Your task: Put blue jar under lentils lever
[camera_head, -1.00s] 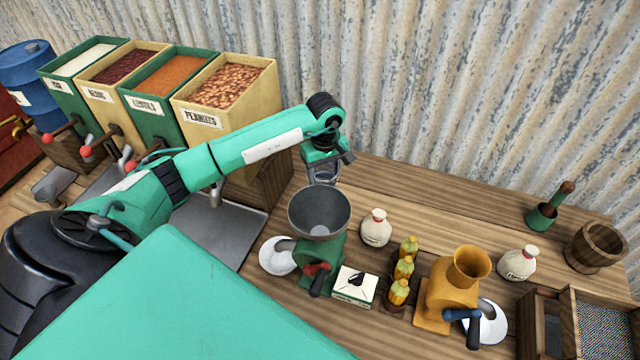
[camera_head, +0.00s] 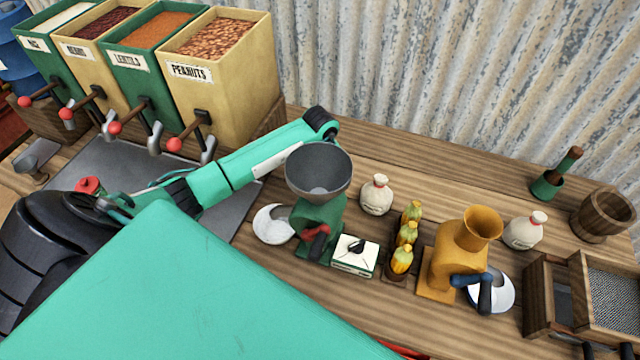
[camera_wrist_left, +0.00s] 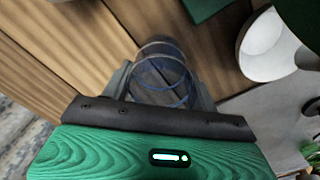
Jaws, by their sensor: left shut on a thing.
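The blue jar (camera_wrist_left: 165,72) is clear glass with blue rings. In the left wrist view it sits between the fingers of my left gripper (camera_wrist_left: 163,92), which is shut on it. In the head view my left forearm reaches right along the counter, and the gripper and jar are hidden behind the grey mill hopper. The lentils bin (camera_head: 138,72) is green with orange-brown lentils and a label. Its lentils lever (camera_head: 115,128) has a red knob, beside a metal spout. A grey metal tray (camera_head: 90,165) lies under the spouts. My right gripper is not in view.
The peanuts bin (camera_head: 245,65) stands right of the lentils bin. A green mill (camera_head: 320,215), white sack (camera_head: 376,195), card box (camera_head: 355,252), corn cobs (camera_head: 406,235) and yellow mill (camera_head: 455,265) crowd the counter. Bare wood shows behind them.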

